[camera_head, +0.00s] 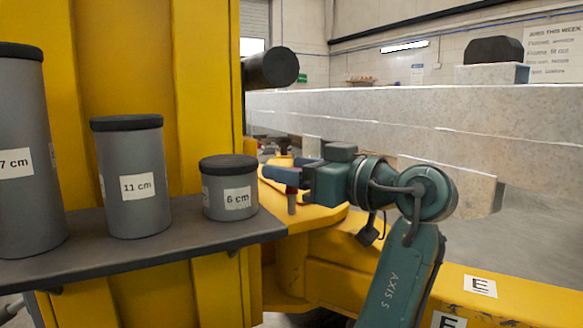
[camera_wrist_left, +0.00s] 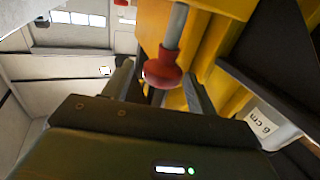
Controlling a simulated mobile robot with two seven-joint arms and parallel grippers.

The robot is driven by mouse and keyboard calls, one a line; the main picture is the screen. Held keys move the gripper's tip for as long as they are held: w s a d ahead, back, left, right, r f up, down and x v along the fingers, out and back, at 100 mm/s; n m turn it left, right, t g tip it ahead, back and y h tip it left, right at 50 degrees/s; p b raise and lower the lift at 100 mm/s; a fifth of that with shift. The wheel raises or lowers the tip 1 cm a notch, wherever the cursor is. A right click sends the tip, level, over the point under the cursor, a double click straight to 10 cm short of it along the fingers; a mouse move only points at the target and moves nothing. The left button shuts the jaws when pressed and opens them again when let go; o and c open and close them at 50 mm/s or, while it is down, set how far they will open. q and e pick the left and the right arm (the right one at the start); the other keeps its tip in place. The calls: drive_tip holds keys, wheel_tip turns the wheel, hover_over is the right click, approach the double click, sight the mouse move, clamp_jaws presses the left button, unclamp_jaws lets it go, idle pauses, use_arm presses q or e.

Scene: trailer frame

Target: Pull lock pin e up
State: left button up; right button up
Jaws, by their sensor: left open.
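A lock pin with a red knob (camera_head: 291,189) and grey shaft stands at the yellow frame, right of the shelf. In the left wrist view its red knob (camera_wrist_left: 163,71) and grey shaft show large. My left gripper (camera_head: 272,173) is at the knob, its fingers pointing left and partly covering it. In the left wrist view my left gripper (camera_wrist_left: 158,80) is open, with the knob between or just beyond the fingertips; contact cannot be told. No letter shows on the pin itself. My right gripper is not in view.
A dark shelf (camera_head: 150,255) bears grey cylinders marked 7 cm, 11 cm (camera_head: 130,180) and 6 cm (camera_head: 230,190), the last close left of the gripper. A yellow beam (camera_head: 400,285) carries E labels (camera_head: 480,286). A long pale block (camera_head: 430,115) lies behind.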

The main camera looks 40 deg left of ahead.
use_arm(q)
drive_tip(key=d, duration=1.2)
drive_tip(key=shift+d, duration=0.25)
drive_tip(key=shift+s, duration=0.1)
